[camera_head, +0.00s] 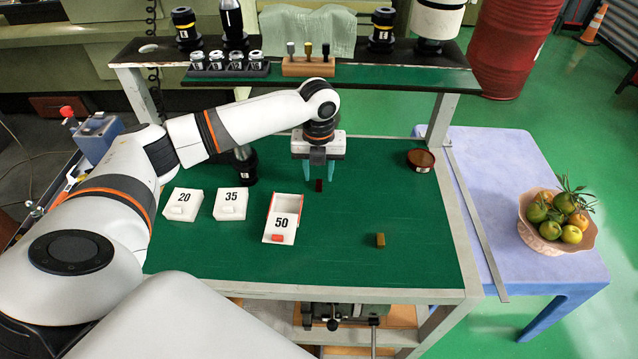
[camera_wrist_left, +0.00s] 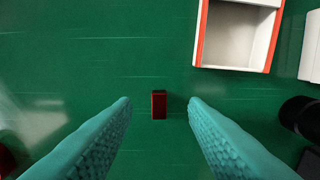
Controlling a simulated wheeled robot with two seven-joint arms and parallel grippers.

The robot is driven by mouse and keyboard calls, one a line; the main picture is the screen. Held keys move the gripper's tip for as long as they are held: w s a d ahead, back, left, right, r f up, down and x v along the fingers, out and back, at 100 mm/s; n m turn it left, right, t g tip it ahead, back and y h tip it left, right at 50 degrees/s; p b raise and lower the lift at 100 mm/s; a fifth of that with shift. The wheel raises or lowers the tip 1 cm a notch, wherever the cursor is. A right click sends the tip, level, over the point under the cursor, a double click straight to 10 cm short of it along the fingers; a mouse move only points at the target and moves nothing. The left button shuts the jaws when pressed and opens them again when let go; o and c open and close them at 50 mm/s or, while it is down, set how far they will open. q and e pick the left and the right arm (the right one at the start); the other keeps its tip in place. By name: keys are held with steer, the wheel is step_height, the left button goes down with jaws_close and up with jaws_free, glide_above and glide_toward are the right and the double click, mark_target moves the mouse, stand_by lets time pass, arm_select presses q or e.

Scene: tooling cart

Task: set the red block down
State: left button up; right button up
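The small dark red block (camera_head: 319,186) stands on the green mat (camera_head: 340,260). My left gripper (camera_head: 319,177) is above it, pointing down with its teal fingers apart. In the left wrist view the red block (camera_wrist_left: 159,105) lies between the two open fingertips (camera_wrist_left: 159,103), with a gap on both sides. Nothing is held. My right gripper is in neither view.
The open box marked 50 (camera_head: 284,217) stands left of the block. Boxes marked 20 (camera_head: 183,204) and 35 (camera_head: 230,205) are further left. A brass block (camera_head: 380,240) and a round tin (camera_head: 421,160) stand to the right. A raised shelf (camera_head: 400,78) crosses the back.

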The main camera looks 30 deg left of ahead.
mark_target(319, 186)
arm_select(q)
step_height(319, 186, down, 4)
steer(key=shift+r+p, duration=0.15)
steer(key=shift+p, duration=0.25)
steer(key=shift+f, duration=0.3)
jaws_close()
steer(key=shift+w, duration=0.1)
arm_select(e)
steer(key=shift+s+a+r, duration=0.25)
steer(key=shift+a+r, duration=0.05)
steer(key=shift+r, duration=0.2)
arm_select(q)
steer(key=shift+r, duration=0.1)
